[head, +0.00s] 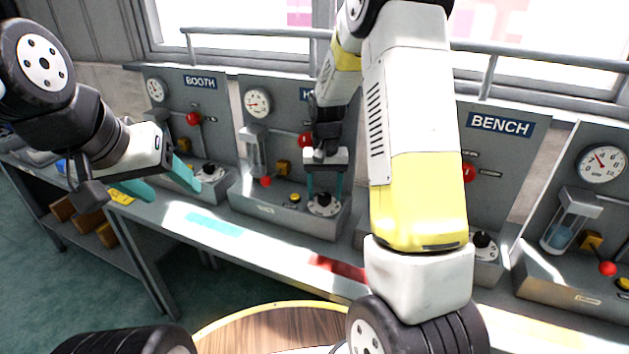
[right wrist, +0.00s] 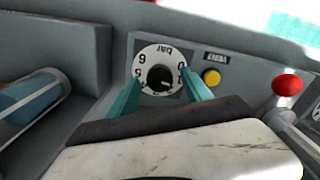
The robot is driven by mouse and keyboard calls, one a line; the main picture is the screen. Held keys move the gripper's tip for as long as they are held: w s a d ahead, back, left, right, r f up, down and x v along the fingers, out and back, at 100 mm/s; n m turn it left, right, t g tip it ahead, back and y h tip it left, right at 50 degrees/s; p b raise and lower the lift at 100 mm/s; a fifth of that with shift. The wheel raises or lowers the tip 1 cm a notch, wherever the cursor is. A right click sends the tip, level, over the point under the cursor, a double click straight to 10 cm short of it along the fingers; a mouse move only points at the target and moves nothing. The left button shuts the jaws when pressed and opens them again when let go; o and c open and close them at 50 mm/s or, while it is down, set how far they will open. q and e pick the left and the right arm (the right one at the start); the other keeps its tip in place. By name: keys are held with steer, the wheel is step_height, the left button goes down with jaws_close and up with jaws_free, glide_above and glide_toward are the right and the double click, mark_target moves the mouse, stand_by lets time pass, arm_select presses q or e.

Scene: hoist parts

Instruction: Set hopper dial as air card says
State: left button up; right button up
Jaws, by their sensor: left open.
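The panel with a sign starting with "H" (head: 305,94) stands in the middle of the head view; my right arm hides the rest of the sign. Its dial (head: 324,206) has a white face and dark knob. The right wrist view shows the dial (right wrist: 159,60) upside down, marked "bar", with 0, 5 and 6 readable. My right gripper (head: 324,196) is at this dial, one teal finger on each side of the knob, with visible gaps. My left gripper (head: 172,190) is open and empty near the BOOTH panel's front. I cannot make out an air card.
The BOOTH panel (head: 200,82) stands left, the BENCH panel (head: 500,125) right. Beside the dial are a yellow button (right wrist: 211,77) and a red-knobbed lever (right wrist: 287,85). A gauge (head: 257,102) sits above. A round wooden table (head: 260,328) is in front.

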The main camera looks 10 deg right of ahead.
mark_target(325, 195)
steer(key=shift+r, duration=0.1)
step_height(325, 195, up, 8)
steer(key=shift+f, duration=0.2)
stand_by(0.3)
